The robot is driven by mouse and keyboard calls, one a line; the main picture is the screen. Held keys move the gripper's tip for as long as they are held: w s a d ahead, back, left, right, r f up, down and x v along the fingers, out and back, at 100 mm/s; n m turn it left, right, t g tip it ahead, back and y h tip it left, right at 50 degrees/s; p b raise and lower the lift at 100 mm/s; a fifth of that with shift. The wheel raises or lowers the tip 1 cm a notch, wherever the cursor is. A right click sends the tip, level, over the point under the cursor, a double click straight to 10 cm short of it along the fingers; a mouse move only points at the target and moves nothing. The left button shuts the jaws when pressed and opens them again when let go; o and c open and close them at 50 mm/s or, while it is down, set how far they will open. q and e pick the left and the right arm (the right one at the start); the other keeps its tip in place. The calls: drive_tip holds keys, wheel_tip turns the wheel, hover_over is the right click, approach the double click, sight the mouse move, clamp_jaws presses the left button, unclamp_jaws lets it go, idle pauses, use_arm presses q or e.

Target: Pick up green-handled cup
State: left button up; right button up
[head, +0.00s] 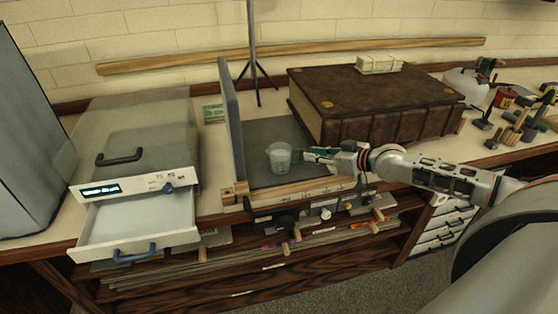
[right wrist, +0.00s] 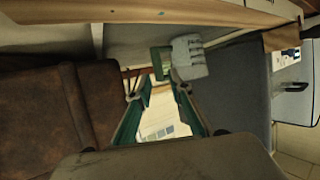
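The green-handled cup (head: 279,157) is a small, pale, translucent measuring cup. It appears upright on or just over the grey tray surface (head: 262,138) in the middle of the head view. Its handle points right, toward my right gripper (head: 312,155). In the right wrist view the cup (right wrist: 187,55) and its green handle (right wrist: 160,61) lie just ahead of the fingertips. My right gripper (right wrist: 156,92) is open, with a gap between its green-lined fingers. Whether a finger touches the handle is unclear. My left gripper is not in view.
A large brown leather-bound book (head: 370,105) lies just behind and right of the gripper. A grey upright panel (head: 232,120) stands left of the cup. A white machine with an open drawer (head: 140,222) is further left. Tools (head: 515,125) clutter the far right.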

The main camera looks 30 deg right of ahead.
sight(302, 150)
drive_tip(key=shift+w+a+f, duration=0.15)
drive_tip(key=shift+w+f, duration=0.05)
drive_tip(key=shift+w, duration=0.25)
drive_tip(key=b+x, duration=0.1)
drive_tip(key=x, duration=0.4)
drive_tip(key=shift+f, duration=0.1)
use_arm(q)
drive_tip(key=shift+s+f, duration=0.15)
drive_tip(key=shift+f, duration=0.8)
use_arm(e)
clamp_jaws()
